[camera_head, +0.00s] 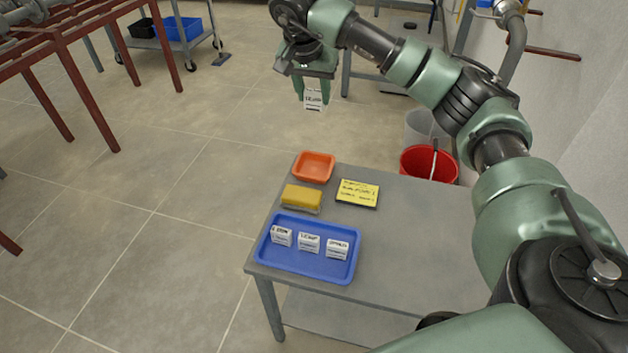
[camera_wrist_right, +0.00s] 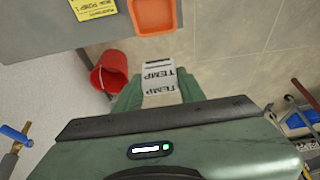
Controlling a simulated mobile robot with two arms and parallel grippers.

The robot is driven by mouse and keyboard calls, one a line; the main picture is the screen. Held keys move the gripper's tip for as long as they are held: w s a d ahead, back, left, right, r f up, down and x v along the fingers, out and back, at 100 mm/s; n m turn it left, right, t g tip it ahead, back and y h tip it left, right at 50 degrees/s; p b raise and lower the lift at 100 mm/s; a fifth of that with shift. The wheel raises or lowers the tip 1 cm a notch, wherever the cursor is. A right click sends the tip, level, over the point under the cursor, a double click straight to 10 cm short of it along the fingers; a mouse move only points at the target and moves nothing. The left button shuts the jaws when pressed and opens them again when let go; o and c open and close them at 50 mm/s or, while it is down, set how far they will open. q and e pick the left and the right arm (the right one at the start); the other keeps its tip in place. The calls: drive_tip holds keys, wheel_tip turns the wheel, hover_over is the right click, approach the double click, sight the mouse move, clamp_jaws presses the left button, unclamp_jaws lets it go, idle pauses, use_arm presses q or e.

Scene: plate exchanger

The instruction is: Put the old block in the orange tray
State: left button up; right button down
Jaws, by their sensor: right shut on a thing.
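My right gripper (camera_head: 314,88) is shut on a white block (camera_head: 314,101) with black lettering and holds it in the air, beyond the far edge of the table. In the right wrist view the held block (camera_wrist_right: 159,80) reads "TEMP" and sits between the fingertips. The orange tray (camera_head: 313,167) is at the table's far left corner and looks empty; it also shows in the right wrist view (camera_wrist_right: 153,15). The held block is apart from the tray. My left gripper is not in view.
A grey table (camera_head: 420,235) carries a blue tray (camera_head: 312,266) with three white labelled blocks, a yellow sponge (camera_head: 301,196) and a yellow note (camera_head: 358,191). A red bucket (camera_head: 425,166) stands behind the table. The table's right part is clear.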

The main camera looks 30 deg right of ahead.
wheel_tip(320, 180, down, 15)
drive_tip(key=b, duration=0.2)
drive_tip(key=shift+b, duration=0.4)
drive_tip(key=shift+f, duration=0.65)
wheel_tip(320, 180, down, 3)
drive_tip(key=shift+d+f+b, duration=0.1)
drive_tip(key=shift+f+b, duration=0.05)
drive_tip(key=shift+b, duration=0.3)
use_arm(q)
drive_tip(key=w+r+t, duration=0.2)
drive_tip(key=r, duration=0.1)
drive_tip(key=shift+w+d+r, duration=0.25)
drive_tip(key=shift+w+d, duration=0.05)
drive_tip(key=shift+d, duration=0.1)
use_arm(e)
drive_tip(key=shift+f, duration=0.1)
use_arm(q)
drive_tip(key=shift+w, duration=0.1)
use_arm(e)
drive_tip(key=shift+f, duration=0.1)
drive_tip(key=c, duration=1.1)
unclamp_jaws()
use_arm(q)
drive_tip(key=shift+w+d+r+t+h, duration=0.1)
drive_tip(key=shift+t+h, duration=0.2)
